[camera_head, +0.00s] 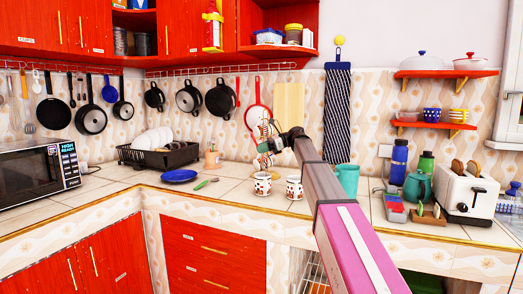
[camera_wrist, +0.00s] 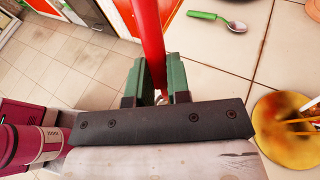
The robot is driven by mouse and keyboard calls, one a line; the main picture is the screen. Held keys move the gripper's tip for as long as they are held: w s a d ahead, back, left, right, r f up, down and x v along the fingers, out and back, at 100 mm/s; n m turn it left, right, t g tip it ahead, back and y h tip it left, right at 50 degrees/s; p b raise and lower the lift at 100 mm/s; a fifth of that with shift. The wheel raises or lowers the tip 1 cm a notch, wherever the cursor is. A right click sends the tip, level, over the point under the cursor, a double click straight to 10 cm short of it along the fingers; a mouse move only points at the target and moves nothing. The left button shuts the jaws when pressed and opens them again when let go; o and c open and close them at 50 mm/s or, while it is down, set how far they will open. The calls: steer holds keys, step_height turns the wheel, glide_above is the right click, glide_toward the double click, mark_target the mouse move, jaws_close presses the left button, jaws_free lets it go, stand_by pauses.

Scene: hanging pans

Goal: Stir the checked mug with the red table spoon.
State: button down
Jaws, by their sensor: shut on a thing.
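My gripper (camera_wrist: 152,80) is shut on the red spoon (camera_wrist: 150,38), whose red handle runs up between the green fingers in the wrist view. The spoon's bowl end is not clear in either view. In the head view my gripper (camera_head: 265,148) is above the counter, behind and above two white mugs with red marks, a left one (camera_head: 262,184) and a right one (camera_head: 294,188).
A green-handled spoon (camera_head: 205,184) and a blue plate (camera_head: 180,176) lie on the counter to the left. A utensil cup (camera_head: 213,159) and dish rack (camera_head: 160,155) stand behind. A teal cup (camera_head: 347,180), toaster (camera_head: 467,195) and bottles are to the right. Pans hang behind.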

stand_by(0.3)
steer(key=shift+r, duration=2)
